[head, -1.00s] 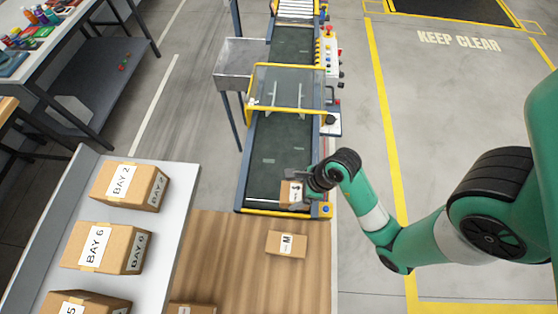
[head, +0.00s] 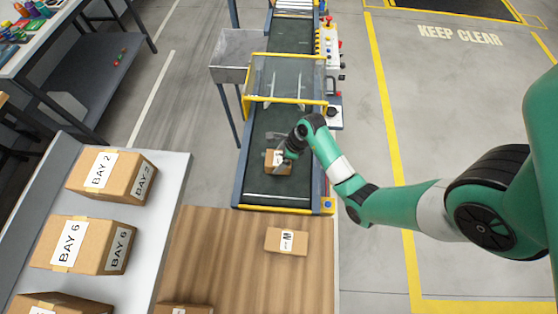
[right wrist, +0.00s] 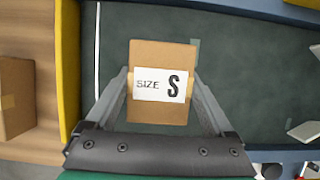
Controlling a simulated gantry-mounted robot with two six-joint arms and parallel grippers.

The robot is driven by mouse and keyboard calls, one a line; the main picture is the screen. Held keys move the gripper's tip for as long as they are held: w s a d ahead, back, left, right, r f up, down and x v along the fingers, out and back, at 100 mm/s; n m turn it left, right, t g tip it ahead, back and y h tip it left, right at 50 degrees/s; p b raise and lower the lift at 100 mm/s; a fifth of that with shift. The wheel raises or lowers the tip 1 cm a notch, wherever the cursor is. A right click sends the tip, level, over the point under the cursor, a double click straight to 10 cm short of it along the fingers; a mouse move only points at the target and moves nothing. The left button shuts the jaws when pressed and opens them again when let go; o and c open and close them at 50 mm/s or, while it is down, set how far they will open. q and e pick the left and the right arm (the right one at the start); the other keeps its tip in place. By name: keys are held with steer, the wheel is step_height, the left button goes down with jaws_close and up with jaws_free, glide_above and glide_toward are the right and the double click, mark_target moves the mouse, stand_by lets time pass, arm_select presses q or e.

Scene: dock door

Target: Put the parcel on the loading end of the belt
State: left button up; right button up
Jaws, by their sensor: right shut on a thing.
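A small brown parcel (head: 277,168) with a white label is held over the near, loading end of the dark green belt (head: 257,185). In the right wrist view the parcel (right wrist: 160,110) reads "SIZE S". My right gripper (head: 281,157) is shut on it, with one finger on each side in the right wrist view (right wrist: 161,92). I cannot tell whether the parcel's underside touches the belt. A second parcel (head: 287,241), marked M, lies on the wooden table (head: 215,260) in front of the belt. My left gripper is not in view.
A clear guard with a yellow frame (head: 285,103) spans the belt beyond the parcel. A control panel (head: 327,60) stands at its right. Boxes labelled BAY 2 (head: 100,169) and BAY 6 (head: 69,242) sit on a pale shelf at left.

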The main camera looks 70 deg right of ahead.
mark_target(279, 163)
step_height(279, 163, down, 3)
steer(key=shift+f+b, duration=0.1)
steer(key=shift+b, duration=0.4)
steer(key=shift+r, duration=0.2)
steer(key=o, duration=1.3)
steer(key=shift+f, duration=0.15)
steer(key=p+v, duration=0.4)
steer(key=v, duration=0.7)
steer(key=shift+r+p, duration=0.3)
steer(key=shift+p, duration=0.1)
steer(key=shift+s+r, duration=0.2)
steer(key=shift+r, duration=0.15)
